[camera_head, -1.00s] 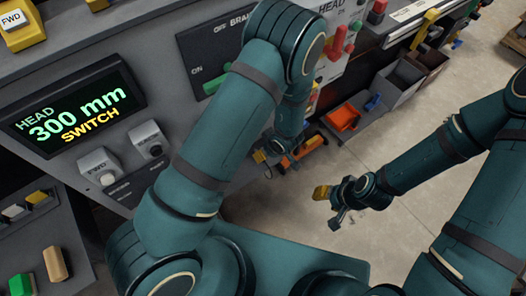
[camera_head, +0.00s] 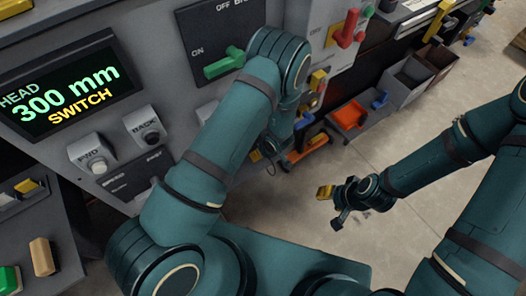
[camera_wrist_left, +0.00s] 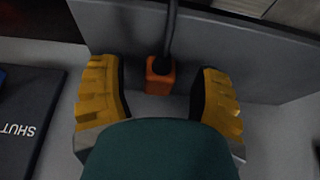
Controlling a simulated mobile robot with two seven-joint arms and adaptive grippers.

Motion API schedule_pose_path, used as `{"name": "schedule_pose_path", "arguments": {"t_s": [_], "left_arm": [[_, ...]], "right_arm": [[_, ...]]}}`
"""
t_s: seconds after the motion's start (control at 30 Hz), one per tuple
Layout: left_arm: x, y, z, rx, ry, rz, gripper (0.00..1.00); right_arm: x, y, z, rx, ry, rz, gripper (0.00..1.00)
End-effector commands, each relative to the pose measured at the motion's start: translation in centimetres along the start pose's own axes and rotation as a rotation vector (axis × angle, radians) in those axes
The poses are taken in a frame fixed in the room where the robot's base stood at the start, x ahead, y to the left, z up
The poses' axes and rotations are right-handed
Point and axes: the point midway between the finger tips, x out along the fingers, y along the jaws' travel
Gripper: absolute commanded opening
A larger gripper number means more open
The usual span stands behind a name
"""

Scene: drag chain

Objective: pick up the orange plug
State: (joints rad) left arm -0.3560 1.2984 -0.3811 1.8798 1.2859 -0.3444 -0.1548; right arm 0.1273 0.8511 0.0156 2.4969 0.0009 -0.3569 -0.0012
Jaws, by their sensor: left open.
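The orange plug (camera_wrist_left: 159,76) shows in the left wrist view, with a dark cable running up from its top. It lies between the two yellow-padded fingers of my left gripper (camera_wrist_left: 160,95), with a gap on each side. My left gripper is open. In the head view the left gripper (camera_head: 262,153) is small and partly hidden beside the machine, and I cannot make out the plug there. My right gripper (camera_head: 335,204) hangs over the bare floor, its fingers apart and empty.
The control panel with its display (camera_head: 66,88), knobs and green lever (camera_head: 225,63) stands close to my left arm. A dark plate marked SHUT (camera_wrist_left: 30,115) lies left of the left gripper.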

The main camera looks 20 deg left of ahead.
Motion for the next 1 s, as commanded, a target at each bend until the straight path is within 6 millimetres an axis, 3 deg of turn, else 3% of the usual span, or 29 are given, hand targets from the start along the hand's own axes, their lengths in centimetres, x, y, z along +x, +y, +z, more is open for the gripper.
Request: {"name": "schedule_pose_path", "arguments": {"t_s": [0.27,0.4,0.47,1.0], "left_arm": [[0.44,0.07,-0.04,0.000,0.000,0.002,0.66],[0.44,0.06,-0.04,0.000,0.000,0.001,0.17],[0.44,0.06,-0.03,0.000,0.000,0.001,0.00],[0.43,-0.05,-0.13,0.000,-0.001,0.000,0.00]], "right_arm": [[0.14,0.05,-0.03,0.000,0.001,0.000,0.47],[0.14,0.05,-0.03,0.000,0.001,0.000,0.47],[0.14,0.05,-0.03,0.000,0.001,0.000,0.47],[0.08,0.03,-0.01,0.000,0.001,0.000,0.47]]}}
